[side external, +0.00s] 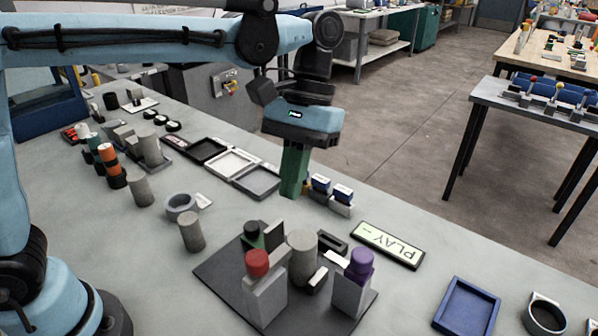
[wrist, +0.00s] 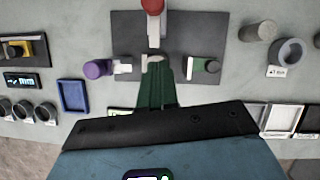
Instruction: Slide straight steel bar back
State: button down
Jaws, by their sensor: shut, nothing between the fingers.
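My gripper (side external: 291,192) is shut and empty, with green fingers pointing down beyond the dark mat (side external: 222,278); the fingers also show in the wrist view (wrist: 156,65). On the mat stand a red-knobbed grey block (side external: 265,298), a purple-knobbed grey block (side external: 349,294), a green-and-black knobbed piece (side external: 251,232) beside an upright grey plate (side external: 275,234), and a central grey cylinder (side external: 301,262). In the wrist view the red knob (wrist: 153,6) is at the top, purple (wrist: 93,69) left and green (wrist: 212,66) right. I cannot tell which piece is the straight steel bar.
A PLAY sign (side external: 388,245) lies right of the mat. Blue-topped blocks (side external: 331,192) stand close to my fingers. Shallow trays (side external: 256,181), a grey ring (side external: 182,206) and loose cylinders (side external: 191,231) lie to the left. A blue tray (side external: 488,309) is at the lower right.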

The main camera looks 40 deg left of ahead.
aim_at(274, 253)
jog(key=x, duration=0.4)
jog(key=shift+f, duration=0.2)
jog(key=s, duration=0.3)
jog(key=shift+d, duration=0.3)
jog(key=shift+s+d, duration=0.1)
jog(key=shift+s, duration=0.45)
